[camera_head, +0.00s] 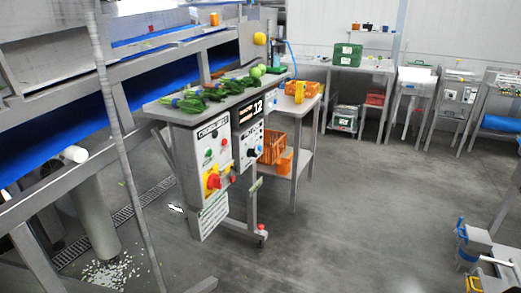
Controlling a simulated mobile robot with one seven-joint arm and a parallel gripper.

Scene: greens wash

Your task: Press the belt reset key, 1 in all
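A grey control panel (203,160) stands under the near end of a steel work table, with a heading too blurred to read surely. It carries a green button (208,154), a small red and green key or lamp (224,142), and a large red rotary switch on a yellow plate (213,182). I cannot tell which control is the belt reset key, as the labels are too small. My gripper is not in view.
Leafy greens (190,103) lie on the table (165,112) above the panels. Orange crates (272,147) stand on a cart behind. A blue conveyor (60,148) and steel frame fill the left. Grey floor (345,215) is clear at centre. Equipment (485,255) stands at lower right.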

